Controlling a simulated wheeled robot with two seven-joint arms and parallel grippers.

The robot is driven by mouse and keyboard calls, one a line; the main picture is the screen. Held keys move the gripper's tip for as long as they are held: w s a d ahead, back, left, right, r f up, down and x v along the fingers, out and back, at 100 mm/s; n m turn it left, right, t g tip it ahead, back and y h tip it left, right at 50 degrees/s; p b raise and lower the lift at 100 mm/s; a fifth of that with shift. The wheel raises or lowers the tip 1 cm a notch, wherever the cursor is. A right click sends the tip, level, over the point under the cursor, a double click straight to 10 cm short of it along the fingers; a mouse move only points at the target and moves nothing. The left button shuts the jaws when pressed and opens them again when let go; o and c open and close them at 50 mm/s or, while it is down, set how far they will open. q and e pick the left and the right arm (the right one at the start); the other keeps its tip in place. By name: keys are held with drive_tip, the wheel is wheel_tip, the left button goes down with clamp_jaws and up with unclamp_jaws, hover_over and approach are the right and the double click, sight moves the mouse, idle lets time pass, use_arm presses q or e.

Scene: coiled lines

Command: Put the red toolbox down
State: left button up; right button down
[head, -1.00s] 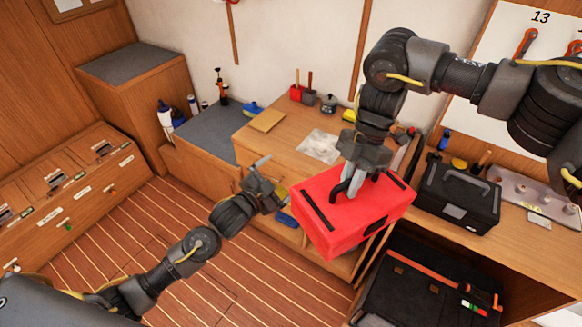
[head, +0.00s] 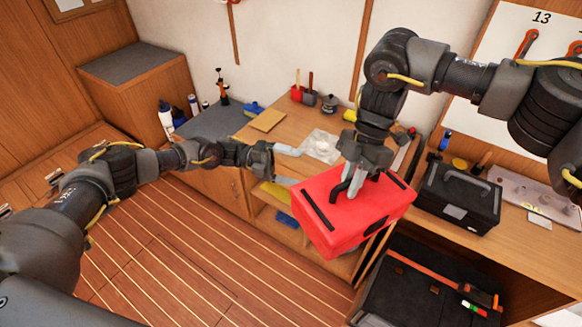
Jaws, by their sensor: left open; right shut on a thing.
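The red toolbox (head: 340,233) hangs in the middle right of the head view, in front of the wooden bench. It has black strips on its lid and a dark handle. My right gripper (head: 355,186) is shut on that handle from above and hides part of it. My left gripper (head: 290,166) is open and empty, just left of the toolbox, with its fingers pointing right. A gap shows between its fingers and the toolbox.
A wooden bench (head: 283,133) stands behind, with a clear plastic bag (head: 322,147), a tan board (head: 268,120) and small pots on it. A black toolbox (head: 458,196) stands on the right counter. Open shelves sit below the bench. The plank floor (head: 190,245) is clear.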

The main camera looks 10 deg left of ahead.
sight(335, 178)
use_arm(q)
drive_tip(key=d, duration=0.8)
drive_tip(key=s+d, duration=0.1)
drive_tip(key=d, duration=0.3)
drive_tip(key=c, duration=1.1)
drive_tip(key=shift+r, duration=0.1)
use_arm(e)
drive_tip(key=c, duration=1.3)
unclamp_jaws()
drive_tip(key=v, duration=1.2)
drive_tip(key=shift+w, duration=0.1)
drive_tip(key=shift+f, duration=0.1)
